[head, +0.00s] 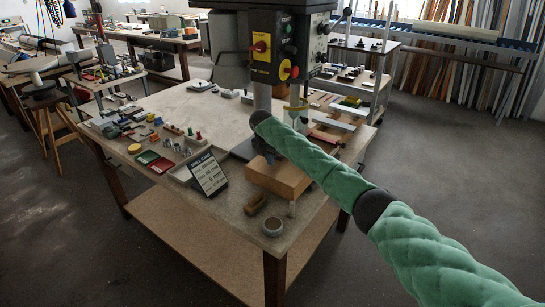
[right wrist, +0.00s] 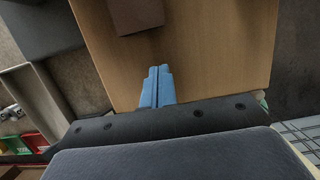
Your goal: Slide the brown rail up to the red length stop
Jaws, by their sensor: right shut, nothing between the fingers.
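My right gripper (right wrist: 159,71) shows in the right wrist view as two blue fingers shut together, with nothing between them. They are over a pale wooden block (right wrist: 205,50); I cannot tell whether they touch it. A darker brown piece (right wrist: 135,14) lies on the block beyond the fingertips; I cannot tell whether it is the brown rail. In the head view my green right arm reaches to the wooden block (head: 278,179) below the drill press, and the fingers are hidden. A reddish-brown strip (head: 325,136) lies right of the arm. I cannot identify the red length stop. My left gripper is not in view.
The drill press (head: 274,47) stands over the workbench (head: 170,102). A black sign (head: 208,174), a small round tin (head: 272,226) and a brown brush-like piece (head: 255,203) are near the front. Small parts and trays crowd the left side.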

